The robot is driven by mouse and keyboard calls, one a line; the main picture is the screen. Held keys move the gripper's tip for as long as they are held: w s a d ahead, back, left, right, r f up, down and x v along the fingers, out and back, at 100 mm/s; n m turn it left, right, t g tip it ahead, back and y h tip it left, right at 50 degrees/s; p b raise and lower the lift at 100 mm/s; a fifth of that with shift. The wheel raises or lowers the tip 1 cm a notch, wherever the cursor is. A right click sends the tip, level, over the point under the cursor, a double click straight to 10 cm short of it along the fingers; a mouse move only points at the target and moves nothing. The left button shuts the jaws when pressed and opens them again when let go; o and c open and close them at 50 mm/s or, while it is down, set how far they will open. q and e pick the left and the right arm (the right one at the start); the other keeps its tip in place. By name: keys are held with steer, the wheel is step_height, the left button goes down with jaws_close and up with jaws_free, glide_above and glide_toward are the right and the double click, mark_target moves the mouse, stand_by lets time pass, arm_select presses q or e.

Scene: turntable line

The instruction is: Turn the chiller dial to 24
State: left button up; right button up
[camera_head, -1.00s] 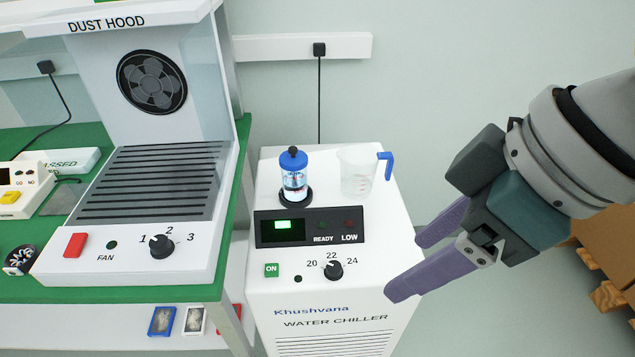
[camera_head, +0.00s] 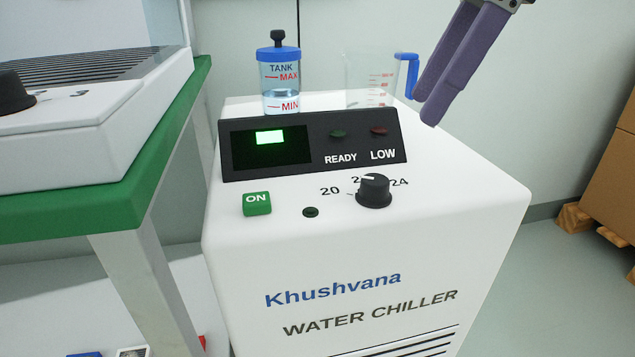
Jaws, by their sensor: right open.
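The chiller dial (camera_head: 374,191) is a black knob on the front of the white water chiller (camera_head: 470,225). Its white mark points up towards the partly hidden 22, between the printed 20 and 24. My right gripper (camera_head: 427,108) comes in from the top right with purple fingers. It is open and empty, above and to the right of the dial and apart from it. My left gripper is not in view.
A blue-capped tank (camera_head: 279,75) and a clear jug (camera_head: 368,80) with a blue handle stand on the chiller. The display (camera_head: 270,148) glows green near the green ON button (camera_head: 257,203). A green-topped bench (camera_head: 150,165) stands left. Cardboard boxes (camera_head: 609,165) are at right.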

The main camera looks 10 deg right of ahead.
mark_target(378, 180)
arm_select(q)
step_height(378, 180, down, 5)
steer(key=b, duration=0.3)
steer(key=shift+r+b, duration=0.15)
steer(key=shift+b, duration=0.2)
arm_select(e)
steer(key=x, duration=1)
steer(key=shift+w+d+f, duration=0.1)
steer(key=shift+f, duration=0.05)
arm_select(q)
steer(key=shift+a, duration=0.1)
arm_select(e)
steer(key=c, duration=1.1)
jaws_close()
